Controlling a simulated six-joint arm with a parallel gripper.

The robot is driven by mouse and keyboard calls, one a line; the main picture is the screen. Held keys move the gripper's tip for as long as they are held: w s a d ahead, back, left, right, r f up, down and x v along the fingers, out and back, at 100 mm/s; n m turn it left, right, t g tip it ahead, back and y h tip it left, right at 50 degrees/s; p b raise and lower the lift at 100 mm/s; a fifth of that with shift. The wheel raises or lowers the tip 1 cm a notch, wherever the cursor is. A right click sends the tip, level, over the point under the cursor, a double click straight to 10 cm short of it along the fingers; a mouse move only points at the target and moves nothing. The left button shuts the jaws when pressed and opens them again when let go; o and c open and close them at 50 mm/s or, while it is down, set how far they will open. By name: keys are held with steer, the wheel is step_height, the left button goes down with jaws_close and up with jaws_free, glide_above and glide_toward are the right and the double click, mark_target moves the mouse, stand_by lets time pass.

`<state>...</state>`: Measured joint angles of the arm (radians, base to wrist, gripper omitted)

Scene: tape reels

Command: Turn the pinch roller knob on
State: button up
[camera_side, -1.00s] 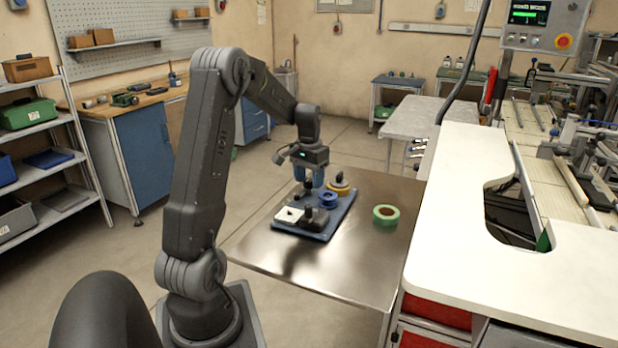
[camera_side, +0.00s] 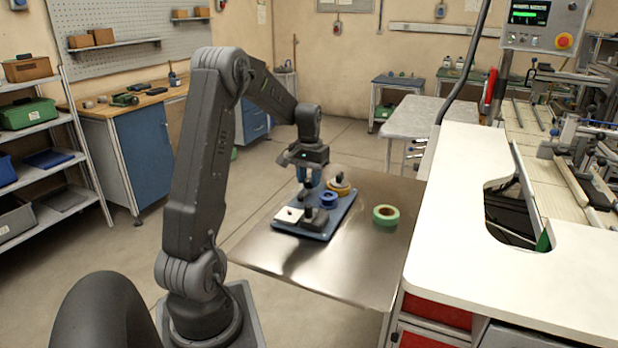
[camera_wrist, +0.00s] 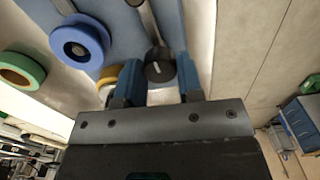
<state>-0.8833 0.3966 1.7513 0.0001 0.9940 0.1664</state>
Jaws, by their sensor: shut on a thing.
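The pinch roller knob (camera_wrist: 154,76) is a dark round knob with a short white mark on its top. In the wrist view it sits between the two blue fingers of my gripper (camera_wrist: 157,70), which are closed on its sides. In the side view my gripper (camera_side: 308,180) points down over the far left part of the blue plate (camera_side: 345,207). The knob is mostly hidden by the fingers there.
A blue reel (camera_side: 329,200) and a yellow reel (camera_side: 340,190) sit on the plate beside my gripper. A white square piece and a dark block (camera_side: 314,219) are at its near end. A green tape roll (camera_side: 385,215) lies on the metal table (camera_side: 320,270). The table's front is clear.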

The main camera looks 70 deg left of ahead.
mark_target(309, 179)
steer(key=n, duration=0.4)
steer(key=shift+n, duration=0.3)
steer(key=n, duration=0.4)
steer(key=shift+n, duration=0.3)
steer(key=o, duration=0.9)
steer(key=shift+r, duration=0.1)
step_height(309, 179, up, 14)
steer(key=shift+f, duration=0.15)
stand_by(0.3)
